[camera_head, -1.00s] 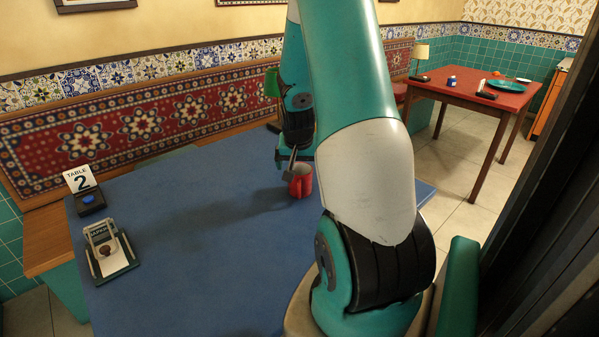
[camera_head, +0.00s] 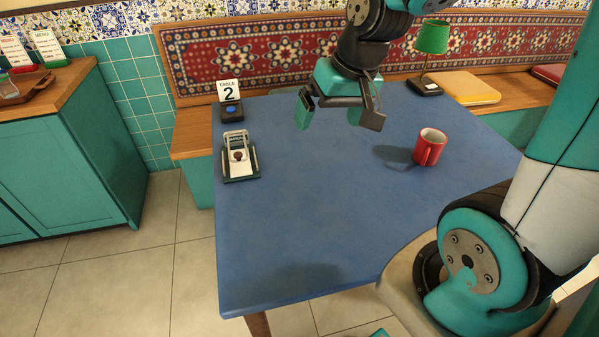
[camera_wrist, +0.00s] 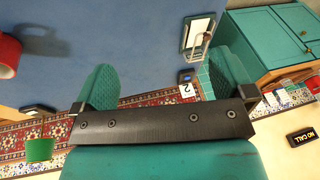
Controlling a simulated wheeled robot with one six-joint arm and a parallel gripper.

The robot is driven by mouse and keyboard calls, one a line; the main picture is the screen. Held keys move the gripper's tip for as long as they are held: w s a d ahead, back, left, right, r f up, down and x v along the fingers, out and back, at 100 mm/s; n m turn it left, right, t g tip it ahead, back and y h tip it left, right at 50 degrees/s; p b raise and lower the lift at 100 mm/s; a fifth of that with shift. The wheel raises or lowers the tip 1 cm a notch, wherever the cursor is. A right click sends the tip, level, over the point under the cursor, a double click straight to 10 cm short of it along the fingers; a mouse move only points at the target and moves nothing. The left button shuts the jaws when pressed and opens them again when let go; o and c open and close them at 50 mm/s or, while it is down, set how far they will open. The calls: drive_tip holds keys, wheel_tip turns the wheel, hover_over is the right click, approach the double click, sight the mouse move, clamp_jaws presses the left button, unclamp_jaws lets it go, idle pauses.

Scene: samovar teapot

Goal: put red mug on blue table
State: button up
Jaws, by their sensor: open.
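The red mug (camera_head: 430,147) stands upright on the blue table (camera_head: 300,235), on the right part of its top. Its handle faces the viewer. My gripper (camera_head: 338,114) is open and empty above the table, to the left of the mug and apart from it. In the wrist view part of the red mug (camera_wrist: 8,55) shows at the left edge, outside the spread fingers of my gripper (camera_wrist: 165,88). The blue tabletop (camera_wrist: 110,40) fills the upper left there.
A table number 2 sign (camera_head: 229,92) and a napkin or menu holder (camera_head: 238,156) stand on the table's left side. A green lamp (camera_head: 431,50) is on the bench behind. A teal cabinet (camera_head: 70,150) stands at left. The table's front middle is clear.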

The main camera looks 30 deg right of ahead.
drive_tip(key=s+a+r+n+g+y, duration=0.2)
drive_tip(key=s+a+r+n+g, duration=0.1)
drive_tip(key=s+a+n, duration=0.6)
drive_tip(key=s+a, duration=0.4)
drive_tip(key=a, duration=0.2)
drive_tip(key=shift+s+r, duration=0.25)
drive_tip(key=shift+r, duration=0.15)
wheel_tip(320, 180, up, 7)
drive_tip(key=p, duration=0.6)
drive_tip(key=shift+p, duration=0.4)
drive_tip(key=shift+f, duration=0.1)
